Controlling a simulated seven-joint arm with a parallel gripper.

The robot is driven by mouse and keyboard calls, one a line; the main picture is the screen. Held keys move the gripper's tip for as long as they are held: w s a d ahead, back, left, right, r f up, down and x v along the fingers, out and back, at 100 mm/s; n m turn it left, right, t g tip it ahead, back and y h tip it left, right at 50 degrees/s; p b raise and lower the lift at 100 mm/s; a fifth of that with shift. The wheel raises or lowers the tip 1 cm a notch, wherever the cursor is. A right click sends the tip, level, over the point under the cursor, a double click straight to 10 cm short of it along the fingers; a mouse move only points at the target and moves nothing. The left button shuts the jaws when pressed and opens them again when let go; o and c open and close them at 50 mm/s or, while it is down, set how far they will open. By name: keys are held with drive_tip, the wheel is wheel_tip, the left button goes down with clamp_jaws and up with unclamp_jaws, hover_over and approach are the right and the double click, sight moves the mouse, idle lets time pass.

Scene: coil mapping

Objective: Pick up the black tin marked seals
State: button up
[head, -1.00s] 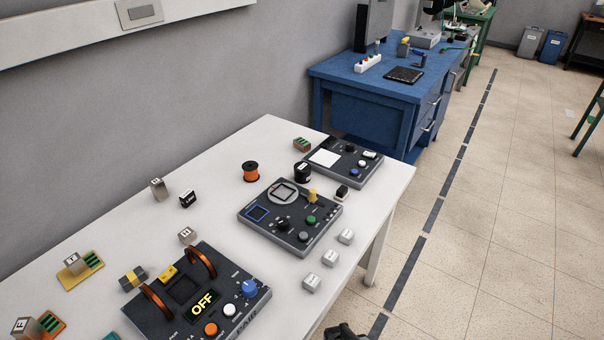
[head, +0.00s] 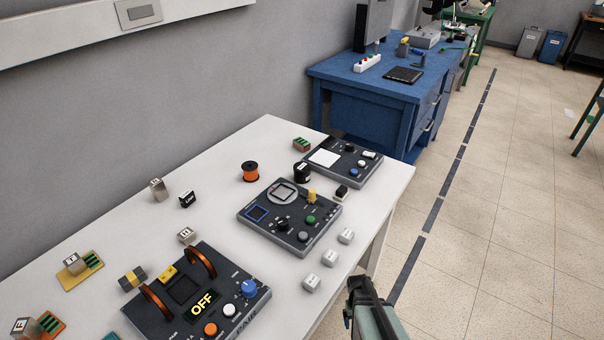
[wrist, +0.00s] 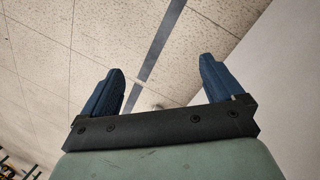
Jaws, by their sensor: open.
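A small black round tin (head: 302,174) with a pale label stands on the white table, between the orange spool and the far panel with the white square. Its lettering is too small to read. My gripper (head: 361,284) shows at the bottom of the head view, beyond the table's right edge and well apart from the tin. In the wrist view my gripper (wrist: 158,80) has its two blue fingers spread with nothing between them. That view shows floor and part of a pale surface, not the tin.
Near the tin are the orange spool (head: 250,171), a dial panel (head: 290,216), the white-square panel (head: 345,160) and a small black block (head: 342,191). White cubes (head: 330,258) line the table's right side. A coil device (head: 199,295) reads OFF. The white table (head: 225,160) is bare behind the spool.

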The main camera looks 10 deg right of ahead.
drive_tip(key=w+d+r+m+t+h, duration=0.1)
drive_tip(key=w+d+r+t, duration=0.1)
drive_tip(key=w+d+r, duration=0.45)
drive_tip(key=w+d+r+t+h, duration=0.1)
drive_tip(key=w+d+r+h, duration=0.15)
drive_tip(key=w+d, duration=0.7)
drive_tip(key=w+d+r+m+t+h, duration=0.15)
drive_tip(key=w+d+r, duration=0.3)
drive_tip(key=d, duration=0.75)
drive_tip(key=w+d+r+t+h, duration=0.1)
drive_tip(key=w+d+r, duration=0.35)
drive_tip(key=r, duration=0.45)
drive_tip(key=w+d+r+n, duration=0.1)
drive_tip(key=w+d+r, duration=0.2)
drive_tip(key=d+r, duration=0.4)
drive_tip(key=w+d+r+t+h, duration=0.1)
drive_tip(key=w+d+r, duration=0.3)
drive_tip(key=r, duration=0.6)
wheel_tip(320, 180, up, 5)
drive_tip(key=w+a+n, duration=0.2)
drive_tip(key=w+a, duration=0.1)
wheel_tip(320, 180, up, 10)
drive_tip(key=n+g+y, duration=0.5)
drive_tip(key=n+y, duration=0.3)
drive_tip(key=n, duration=0.5)
hover_over(302, 166)
drive_tip(key=shift+m, duration=0.25)
wheel_tip(302, 166, down, 13)
drive_tip(key=shift+f, duration=0.1)
drive_tip(key=c, duration=1.2)
